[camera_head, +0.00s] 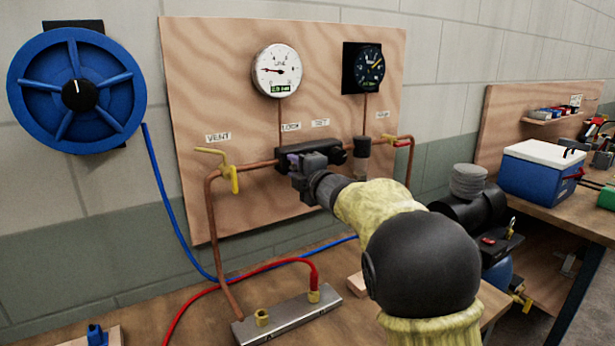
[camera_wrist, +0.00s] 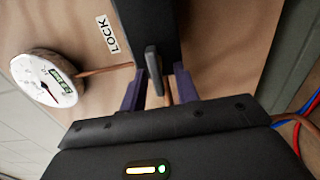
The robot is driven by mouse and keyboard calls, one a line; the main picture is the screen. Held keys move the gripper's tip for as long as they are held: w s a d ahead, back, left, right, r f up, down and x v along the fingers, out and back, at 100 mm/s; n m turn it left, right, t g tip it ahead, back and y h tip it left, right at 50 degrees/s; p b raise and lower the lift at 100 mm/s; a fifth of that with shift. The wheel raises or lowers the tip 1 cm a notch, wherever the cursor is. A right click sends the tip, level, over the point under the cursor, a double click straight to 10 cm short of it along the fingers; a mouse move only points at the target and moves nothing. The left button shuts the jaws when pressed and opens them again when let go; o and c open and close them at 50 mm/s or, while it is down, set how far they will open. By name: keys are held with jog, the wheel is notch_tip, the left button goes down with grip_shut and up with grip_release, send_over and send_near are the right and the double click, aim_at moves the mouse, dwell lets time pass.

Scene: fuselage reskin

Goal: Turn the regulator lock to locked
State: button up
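The regulator block (camera_head: 322,150) is a dark box on the copper pipe, under the LOCK label (camera_head: 291,127). In the wrist view the dark block (camera_wrist: 150,25) fills the top, beside the LOCK label (camera_wrist: 108,35). The lock lever (camera_wrist: 153,66) is a grey flat bar standing out from the block. My gripper (camera_wrist: 161,76) is open, with one purple finger on each side of the lever. The left finger is close to it, and a gap shows on the right. In the head view my gripper (camera_head: 297,163) is at the block's left part and hides the lever.
A white gauge (camera_head: 277,71) and a black gauge (camera_head: 368,68) hang above on the plywood board (camera_head: 215,80). A yellow vent valve (camera_head: 233,178) is left of my gripper. Copper pipes run close by. A metal manifold (camera_head: 288,317) with a red hose lies below on the bench.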

jog(key=b+v, duration=0.2)
jog(key=v, duration=1.5)
jog(key=shift+f, duration=0.1)
